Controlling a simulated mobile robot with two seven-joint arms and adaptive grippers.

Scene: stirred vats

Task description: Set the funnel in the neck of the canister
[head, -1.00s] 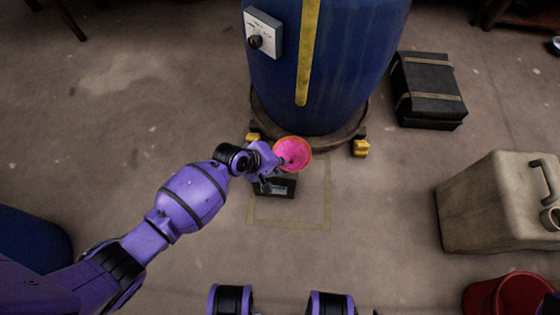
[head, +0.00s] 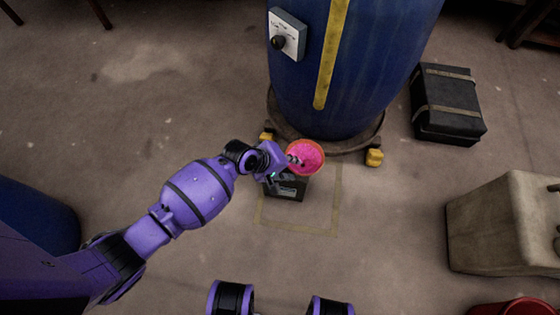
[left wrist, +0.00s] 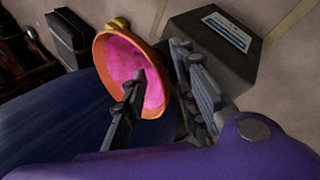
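The funnel (head: 306,156), with an orange rim and a bright pink inside, is just in front of the blue vat. It also shows in the left wrist view (left wrist: 155,88). My left gripper (head: 294,168) is at its near left rim. In the left wrist view the gripper (left wrist: 160,72) has its fingers apart, one inside the bowl and one outside, with the rim between them. The funnel's spout and what supports it are hidden. The beige canister (head: 490,225) stands at the right, cut by the picture edge; its neck is out of view. My right gripper is not in view.
A black box with a label (head: 290,188) is beside the funnel, within a taped floor square (head: 338,200). The blue vat (head: 385,70) stands behind, on a base with yellow feet. A black case (head: 447,105) lies at the right. Part of a red bucket (head: 505,308) shows. Floor before the canister is clear.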

